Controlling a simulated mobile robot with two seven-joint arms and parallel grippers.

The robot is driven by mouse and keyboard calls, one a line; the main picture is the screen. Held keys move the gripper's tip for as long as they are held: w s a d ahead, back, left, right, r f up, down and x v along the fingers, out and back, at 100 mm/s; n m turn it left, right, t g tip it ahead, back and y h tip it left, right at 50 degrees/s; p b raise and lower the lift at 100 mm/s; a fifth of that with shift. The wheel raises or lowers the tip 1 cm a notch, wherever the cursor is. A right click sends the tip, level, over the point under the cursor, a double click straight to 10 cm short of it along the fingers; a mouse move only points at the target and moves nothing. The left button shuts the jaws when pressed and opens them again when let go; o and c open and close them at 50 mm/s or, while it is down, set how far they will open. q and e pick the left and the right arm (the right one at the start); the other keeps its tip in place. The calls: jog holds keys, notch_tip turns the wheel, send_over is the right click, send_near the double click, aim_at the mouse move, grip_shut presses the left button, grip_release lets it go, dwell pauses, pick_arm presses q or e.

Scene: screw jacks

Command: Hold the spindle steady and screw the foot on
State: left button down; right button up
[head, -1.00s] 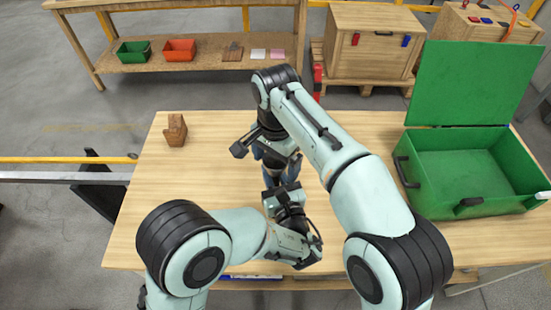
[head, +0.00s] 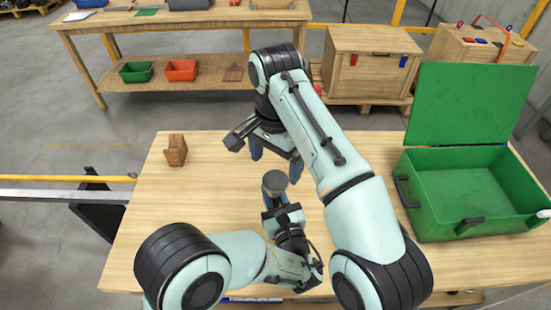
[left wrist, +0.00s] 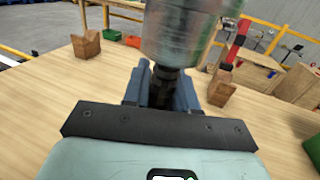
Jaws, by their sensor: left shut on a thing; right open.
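My left gripper (head: 277,207) is shut on the dark spindle (left wrist: 166,88), which stands roughly upright between its blue-grey fingers in the left wrist view. A wide grey metal foot (left wrist: 180,35) sits at the spindle's top and fills the upper middle of that view. In the head view the foot (head: 275,182) shows as a short grey cylinder above the left gripper. How far it is screwed on cannot be told. My right gripper (head: 275,160) is open and empty, just beyond and above the foot, with its fingers apart from it.
A notched wooden block (head: 175,150) stands at the table's back left. Another wooden block (left wrist: 222,90) shows in the left wrist view. A green open-lidded box (head: 470,195) stands on the right. The table's left part (head: 165,205) is clear.

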pick_arm(q)
jog(key=c, duration=0.8)
grip_release()
jog(key=b+v, duration=0.2)
jog(key=v, duration=1.1)
jog(key=shift+s, duration=0.2)
pick_arm(e)
notch_tip(320, 180, down, 2)
jog(key=shift+s+f, duration=0.15)
jog(key=shift+f, duration=0.05)
